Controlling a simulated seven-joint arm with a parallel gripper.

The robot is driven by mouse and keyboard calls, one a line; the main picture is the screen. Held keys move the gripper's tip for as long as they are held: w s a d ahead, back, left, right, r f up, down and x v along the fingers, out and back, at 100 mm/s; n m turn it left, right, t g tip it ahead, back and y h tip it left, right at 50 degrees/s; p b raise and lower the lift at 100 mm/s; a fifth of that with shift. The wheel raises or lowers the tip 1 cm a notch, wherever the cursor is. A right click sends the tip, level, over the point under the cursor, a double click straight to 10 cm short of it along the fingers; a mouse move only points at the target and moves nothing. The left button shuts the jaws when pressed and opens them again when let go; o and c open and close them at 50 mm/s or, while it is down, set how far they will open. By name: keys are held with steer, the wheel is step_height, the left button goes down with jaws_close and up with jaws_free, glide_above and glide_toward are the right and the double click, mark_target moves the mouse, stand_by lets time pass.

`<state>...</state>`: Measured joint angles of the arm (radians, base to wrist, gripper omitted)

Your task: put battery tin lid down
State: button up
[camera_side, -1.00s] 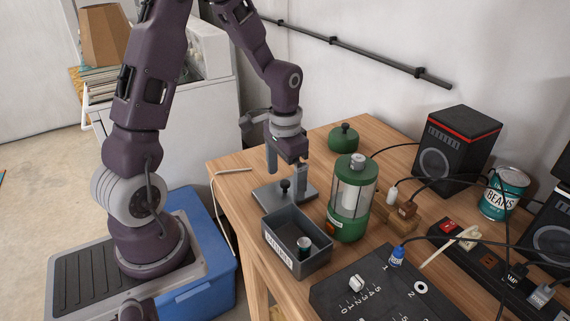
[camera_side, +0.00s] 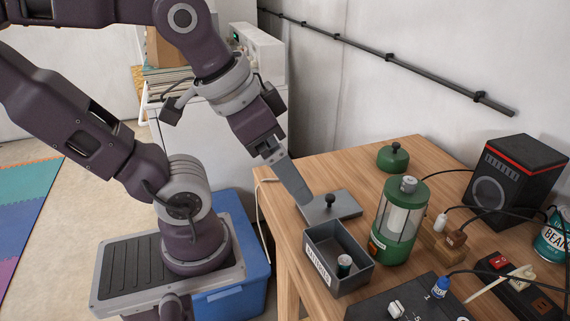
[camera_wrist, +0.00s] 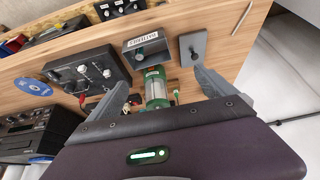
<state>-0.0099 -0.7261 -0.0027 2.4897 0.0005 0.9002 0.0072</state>
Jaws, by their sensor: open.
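The battery tin lid (camera_side: 345,205) is a flat grey plate with a dark knob. It lies on the wooden table behind the tin, knob up, and also shows in the wrist view (camera_wrist: 200,42). The battery tin (camera_side: 353,283) is a grey open box with a white label; a small cylindrical battery (camera_side: 344,265) stands inside. It shows left of the lid in the wrist view (camera_wrist: 134,56). My gripper (camera_side: 295,185) is open and empty, up and left of the lid in the side view. Its two fingers (camera_wrist: 161,89) are spread wide in the wrist view.
A green lantern (camera_side: 398,246) stands right of the tin, with a round green cap (camera_side: 393,157) behind it. A black control panel (camera_side: 372,308) lies in front. A black speaker (camera_side: 515,180) and cables crowd the right. Bare table shows behind the lid.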

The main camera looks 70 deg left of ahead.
steer(key=shift+s+d, duration=0.1)
steer(key=shift+s, duration=0.15)
steer(key=c, duration=0.9)
steer(key=shift+w, duration=0.1)
steer(key=n+g+h, duration=0.5)
steer(key=n+h, duration=0.6)
steer(key=n, duration=0.6)
glide_above(329, 195)
steer(key=s, duration=0.3)
step_height(329, 195, down, 12)
steer(key=r, duration=0.1)
steer(key=a+f+n+t, duration=0.1)
steer(key=a+f+n+t+h, duration=0.1)
steer(key=a+f, duration=0.1)
steer(key=w+a+f+n+t+h, duration=0.1)
steer(key=a+f+n, duration=0.1)
steer(key=shift+f, duration=0.15)
steer(key=x, duration=0.4)
steer(key=f+x, duration=0.1)
steer(key=x, duration=0.2)
steer(key=shift+w+a, duration=0.3)
steer(key=shift+a, duration=0.05)
